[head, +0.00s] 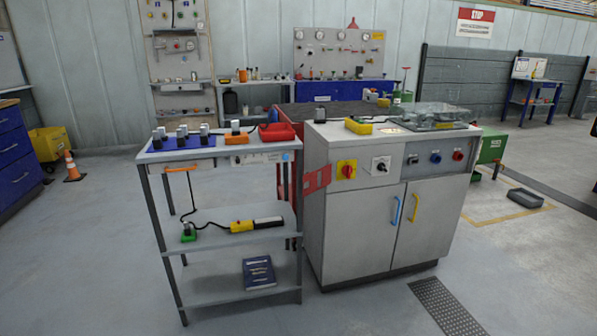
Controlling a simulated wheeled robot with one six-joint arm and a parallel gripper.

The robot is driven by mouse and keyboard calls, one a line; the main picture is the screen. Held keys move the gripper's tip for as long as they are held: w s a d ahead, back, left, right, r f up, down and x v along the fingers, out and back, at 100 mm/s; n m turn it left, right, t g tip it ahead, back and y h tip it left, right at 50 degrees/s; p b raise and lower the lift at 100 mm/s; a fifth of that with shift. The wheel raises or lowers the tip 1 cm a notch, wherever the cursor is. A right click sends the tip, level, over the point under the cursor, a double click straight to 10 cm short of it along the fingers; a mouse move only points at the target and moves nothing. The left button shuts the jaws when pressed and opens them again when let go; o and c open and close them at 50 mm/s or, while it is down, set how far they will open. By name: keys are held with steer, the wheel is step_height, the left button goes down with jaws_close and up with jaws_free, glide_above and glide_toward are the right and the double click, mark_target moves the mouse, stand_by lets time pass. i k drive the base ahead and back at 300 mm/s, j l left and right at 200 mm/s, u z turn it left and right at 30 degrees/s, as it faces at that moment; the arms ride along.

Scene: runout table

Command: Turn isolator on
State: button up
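A rotary switch with a red knob on a yellow plate, which looks like the isolator (346,169), is on the upper left front of the grey cabinet (350,230). Its knob is too small here to tell its setting. To its right is a black rotary knob on a white plate (381,166). Farther right on a grey panel are a blue button (435,157) and a red button (457,155). My gripper is not in view.
A shelved table (225,291) stands directly left of the cabinet, with several small devices on top. The cabinet doors have a blue handle (396,211) and a yellow handle (414,207). A floor grate (445,306) lies at front right. The floor before the cabinet is clear.

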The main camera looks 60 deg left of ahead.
mark_target(347, 170)
steer(key=u, duration=1.85)
steer(key=i+l, duration=0.25)
steer(key=i, duration=0.2)
steer(key=i+l+u, duration=0.15)
steer(key=i, duration=0.3)
